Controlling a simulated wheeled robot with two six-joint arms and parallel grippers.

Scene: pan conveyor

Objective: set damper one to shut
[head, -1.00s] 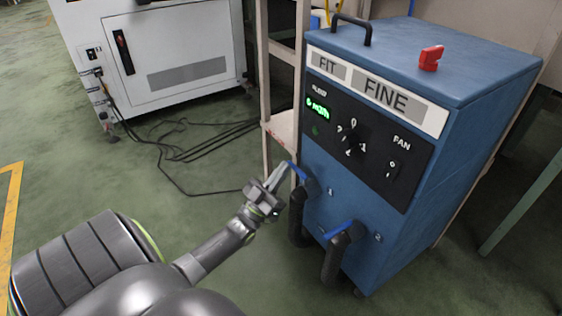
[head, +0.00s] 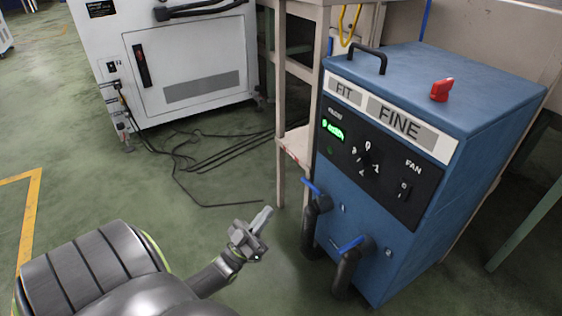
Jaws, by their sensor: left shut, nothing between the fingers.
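The blue cabinet (head: 450,110) has two black hoses at its lower front, each with a blue lever. The damper one lever (head: 314,187) is beside the mark 1 and slants up to the left from its pivot. The damper two lever (head: 350,245), beside the mark 2, slants down to the left. My left gripper (head: 266,215) is shut and empty. It is left of the damper one lever and apart from it, with its fingertips pointing up and right. My right gripper is not in view.
The black panel (head: 380,160) has a lit green display, a dial and a fan switch. A red knob (head: 441,90) and black handle (head: 369,58) are on the cabinet top. A table leg (head: 281,120) stands behind my gripper. Cables (head: 205,160) lie on the floor.

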